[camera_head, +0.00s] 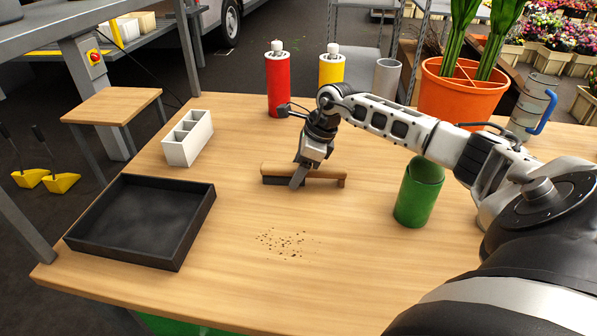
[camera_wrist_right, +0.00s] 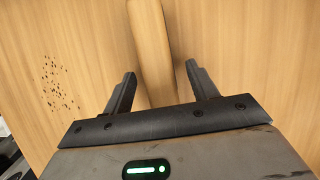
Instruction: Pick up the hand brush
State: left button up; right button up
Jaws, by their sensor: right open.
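The hand brush (camera_head: 325,172) lies on the wooden table, with a tan wooden back and handle and a dark part below at its left. My right gripper (camera_head: 297,182) is over its left half, fingers pointing down. In the right wrist view the brush's wooden part (camera_wrist_right: 151,50) runs between the two spread fingers of the right gripper (camera_wrist_right: 158,80), with gaps on both sides. The gripper is open and does not hold the brush. The bristles are mostly hidden. My left gripper is in neither view.
Dark crumbs (camera_head: 283,243) lie in front of the brush. A black tray (camera_head: 203,222) and a white divided box (camera_head: 188,150) are at left. A green cylinder (camera_head: 415,200) stands at right. Red (camera_head: 278,85) and yellow (camera_head: 330,70) bottles and an orange pot (camera_head: 455,98) stand behind.

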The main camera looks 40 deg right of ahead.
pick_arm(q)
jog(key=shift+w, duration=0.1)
pick_arm(e)
jog(key=shift+c, duration=0.4)
jog(key=c, duration=1)
jog(key=shift+r, duration=0.1)
jog(key=shift+r, duration=0.55)
pick_arm(q)
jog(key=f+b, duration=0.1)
jog(key=b, duration=0.2)
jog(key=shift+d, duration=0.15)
pick_arm(e)
jog(key=s+a+r, duration=0.2)
jog(key=s+r, duration=0.2)
jog(key=s+a+r, duration=0.1)
jog(key=s+r, duration=0.3)
jog(key=s+a+r, duration=0.2)
jog(key=s+r, duration=0.1)
jog(key=s, duration=0.1)
jog(key=shift+s+a+r, duration=0.3)
jog(key=shift+s+r, duration=0.1)
